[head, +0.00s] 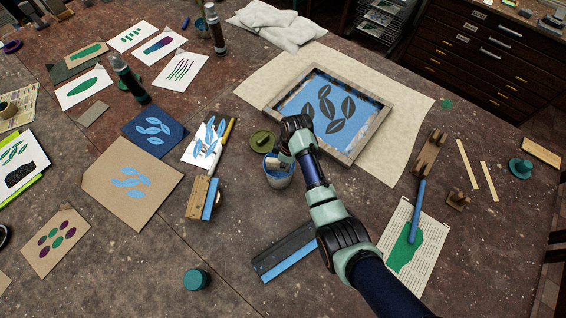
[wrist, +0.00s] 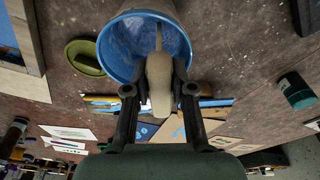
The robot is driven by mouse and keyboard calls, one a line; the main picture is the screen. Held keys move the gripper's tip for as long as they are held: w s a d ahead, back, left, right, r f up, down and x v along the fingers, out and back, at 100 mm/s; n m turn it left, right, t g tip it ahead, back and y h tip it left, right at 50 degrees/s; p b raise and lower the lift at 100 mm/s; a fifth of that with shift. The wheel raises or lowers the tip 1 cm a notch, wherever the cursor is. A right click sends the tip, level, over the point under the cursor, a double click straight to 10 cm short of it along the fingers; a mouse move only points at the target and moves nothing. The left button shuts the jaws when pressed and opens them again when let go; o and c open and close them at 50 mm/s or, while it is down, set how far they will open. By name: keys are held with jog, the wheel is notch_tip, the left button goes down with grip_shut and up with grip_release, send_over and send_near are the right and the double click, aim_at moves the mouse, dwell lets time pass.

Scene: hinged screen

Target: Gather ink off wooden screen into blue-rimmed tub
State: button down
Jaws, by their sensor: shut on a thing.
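The wooden screen (head: 347,158) lies flat on a pale sheet, with a light blue field, dark leaf shapes and a deeper blue border. The blue-rimmed tub (head: 279,180) stands in front of its left corner; its blue rim and blue-smeared inside (wrist: 118,42) fill the top of the wrist view. My gripper (head: 286,158) is at the tub's mouth. In the wrist view my gripper (wrist: 160,90) is shut on a pale scraper (wrist: 159,72). Its narrow end overlaps the tub's opening; I cannot tell how deep it reaches. My arm hides part of the screen's near edge.
An olive lid (head: 262,141) lies beside the tub. A wide squeegee (head: 285,255) lies in front, and a wood-handled squeegee (head: 202,198) lies to the left. A print with a blue-handled tool (head: 416,212) is at right. Bare table shows at front left.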

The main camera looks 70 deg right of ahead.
jog(key=shift+d+r+p, duration=0.15)
jog(key=shift+r+p, duration=3.4)
jog(key=shift+r, duration=0.1)
jog(key=shift+f, duration=0.15)
